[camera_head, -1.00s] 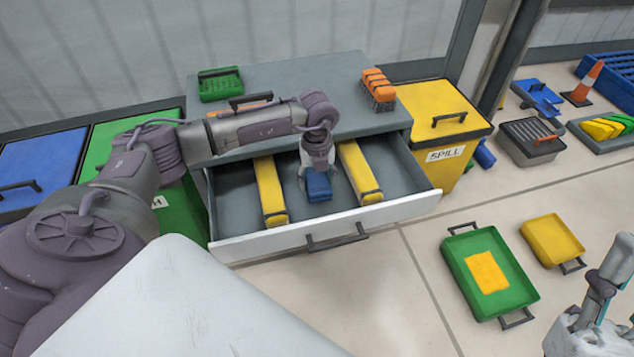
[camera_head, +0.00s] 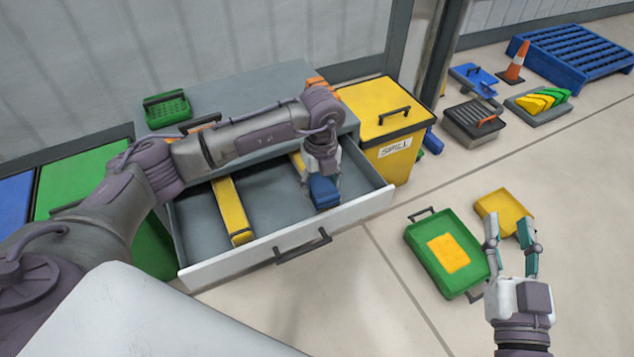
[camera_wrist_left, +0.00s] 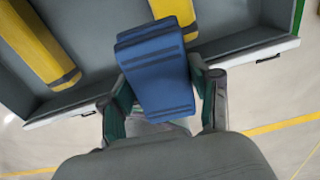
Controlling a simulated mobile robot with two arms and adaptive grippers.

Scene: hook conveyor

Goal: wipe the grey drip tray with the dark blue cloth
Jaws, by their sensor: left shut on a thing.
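The dark blue cloth (camera_head: 324,192) is a folded block held in my left gripper (camera_head: 321,177), above the open drawer (camera_head: 274,207). In the left wrist view the cloth (camera_wrist_left: 155,75) sits between the two fingers, and the gripper is shut on it. My left gripper is well left of this tray. My right gripper (camera_head: 509,222) is open and empty, near the green and yellow trays.
Two yellow bars lie in the drawer, one at left (camera_head: 232,210), one partly hidden behind my gripper. A yellow spill bin (camera_head: 385,118) stands between drawer and drip tray. A green tray (camera_head: 425,258), yellow tray (camera_head: 503,211), orange cone (camera_head: 512,62) and blue pallet (camera_head: 575,55) are on the floor.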

